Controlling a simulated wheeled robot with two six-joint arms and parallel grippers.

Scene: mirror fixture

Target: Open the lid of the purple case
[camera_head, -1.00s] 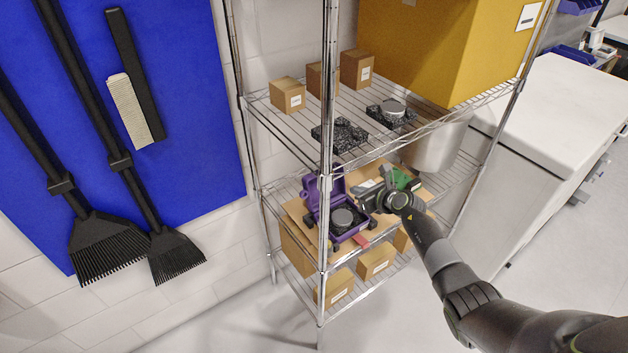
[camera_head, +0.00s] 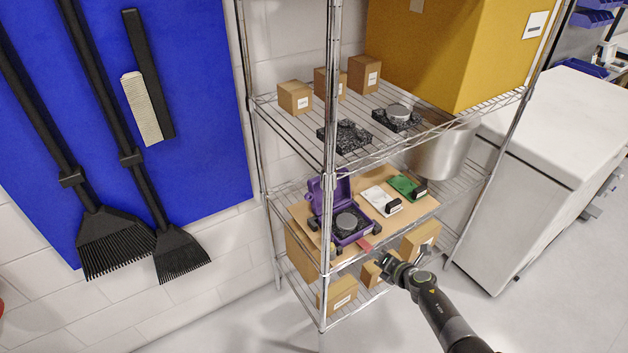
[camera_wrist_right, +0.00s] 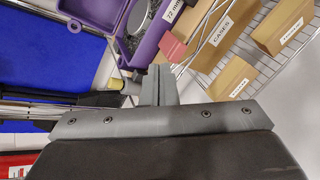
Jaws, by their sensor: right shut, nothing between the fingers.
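The purple case (camera_head: 338,222) stands on the middle wire shelf with its lid (camera_head: 328,190) raised. A round grey mirror piece sits in black foam inside it. A red tab (camera_head: 366,245) shows at its front. In the right wrist view the case (camera_wrist_right: 150,42) is at the top, partly cut off. My right gripper (camera_head: 384,262) is in front of the shelf, below and to the right of the case, apart from it. Its fingers (camera_wrist_right: 158,85) are together and empty. My left gripper is not in view.
A white case (camera_head: 382,198) and a green case (camera_head: 405,187) stand right of the purple one on a cardboard sheet. Cardboard boxes (camera_head: 340,293) fill the bottom shelf. The front rack post (camera_head: 328,130) stands left of my arm. Floor space in front is clear.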

